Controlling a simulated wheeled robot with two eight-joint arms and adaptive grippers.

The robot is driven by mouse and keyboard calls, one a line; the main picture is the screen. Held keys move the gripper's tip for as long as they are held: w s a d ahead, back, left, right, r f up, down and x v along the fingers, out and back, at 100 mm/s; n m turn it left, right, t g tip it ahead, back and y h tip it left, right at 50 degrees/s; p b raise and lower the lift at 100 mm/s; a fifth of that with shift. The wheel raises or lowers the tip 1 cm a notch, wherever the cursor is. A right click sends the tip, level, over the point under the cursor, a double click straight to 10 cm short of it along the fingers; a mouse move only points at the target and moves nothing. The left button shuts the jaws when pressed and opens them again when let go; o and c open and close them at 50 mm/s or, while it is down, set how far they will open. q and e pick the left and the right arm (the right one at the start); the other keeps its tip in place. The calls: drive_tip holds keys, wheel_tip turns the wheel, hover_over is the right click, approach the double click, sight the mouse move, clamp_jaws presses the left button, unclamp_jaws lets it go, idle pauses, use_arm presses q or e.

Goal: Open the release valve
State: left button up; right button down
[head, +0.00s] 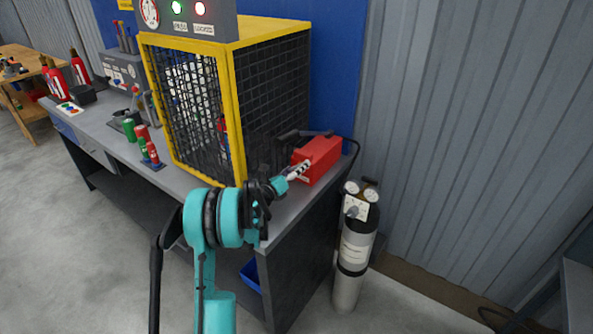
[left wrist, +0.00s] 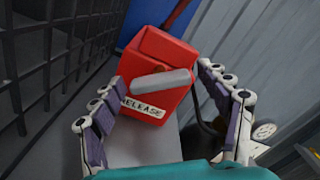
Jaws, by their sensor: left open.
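The release valve is a red box (head: 321,156) on the right end of the grey bench. In the left wrist view the red box (left wrist: 163,56) fills the middle, with a grey bar-shaped lever (left wrist: 161,85) lying nearly level across its front and a white RELEASE label (left wrist: 143,107) below. My left gripper (head: 298,171) is at the front left of the box. In the left wrist view my left gripper (left wrist: 158,77) is open, one finger on each side of the lever, holding nothing. Whether a fingertip touches the box is unclear. My right gripper is not in view.
A yellow-framed mesh cage (head: 229,115) stands close on the left of the box. A grey gas cylinder (head: 354,255) with gauges stands on the floor right of the bench (head: 283,220). A corrugated wall (head: 470,130) is behind. Small canisters (head: 150,152) stand farther left.

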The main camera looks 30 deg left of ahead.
use_arm(q)
drive_tip(key=c, duration=1.2)
drive_tip(key=shift+n+b, duration=0.4)
drive_tip(key=shift+n, duration=1.6)
drive_tip(key=o, duration=1.2)
drive_tip(key=s, duration=0.8)
drive_tip(key=s+a, duration=0.1)
drive_tip(key=s, duration=0.3)
